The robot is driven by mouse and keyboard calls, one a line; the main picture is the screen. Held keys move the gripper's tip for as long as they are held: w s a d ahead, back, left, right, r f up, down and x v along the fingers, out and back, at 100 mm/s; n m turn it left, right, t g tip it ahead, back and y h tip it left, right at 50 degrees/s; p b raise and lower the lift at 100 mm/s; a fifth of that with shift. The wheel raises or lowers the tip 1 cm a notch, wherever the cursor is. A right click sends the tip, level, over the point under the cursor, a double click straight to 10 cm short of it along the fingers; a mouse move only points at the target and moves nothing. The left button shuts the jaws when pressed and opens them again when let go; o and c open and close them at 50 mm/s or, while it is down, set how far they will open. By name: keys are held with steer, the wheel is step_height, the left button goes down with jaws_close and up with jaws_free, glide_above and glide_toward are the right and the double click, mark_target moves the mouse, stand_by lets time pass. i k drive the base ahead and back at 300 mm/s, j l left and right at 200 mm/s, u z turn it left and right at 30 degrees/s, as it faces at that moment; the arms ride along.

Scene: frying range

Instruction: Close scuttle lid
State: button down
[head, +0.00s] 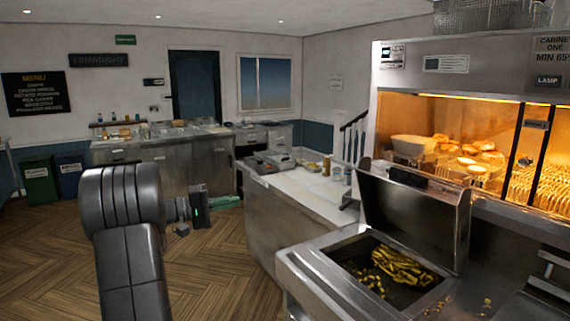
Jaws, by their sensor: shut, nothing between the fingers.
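The chip scuttle (320,268) is a steel bin in the lower right of the head view, with golden chips (405,265) inside. Its steel lid (420,218) is hinged at the back and stands open, nearly upright, with a dark strip at its top edge. My gripper (236,201) is to the left of the scuttle, over the floor and well apart from the lid. Its fingers are together and empty, pointing right.
A heated cabinet (455,110) with lit food stands behind and right of the lid. A pale worktop (310,195) with small containers runs behind the scuttle. Loose chips lie to the scuttle's right. Open wooden floor (215,270) lies between my arm and the counter.

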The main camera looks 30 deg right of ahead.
mark_target(433, 224)
steer(key=i+z, duration=0.2)
steer(key=i, duration=0.3)
steer(key=i+j+z, duration=0.15)
steer(key=i, duration=0.35)
steer(key=i+j+z, duration=0.2)
steer(key=i, duration=0.3)
steer(key=i+l+z, duration=0.15)
steer(key=i+z, duration=0.55)
steer(key=z, duration=0.25)
steer(key=i+z, duration=0.45)
steer(key=k+j, duration=0.05)
steer(key=k, duration=0.05)
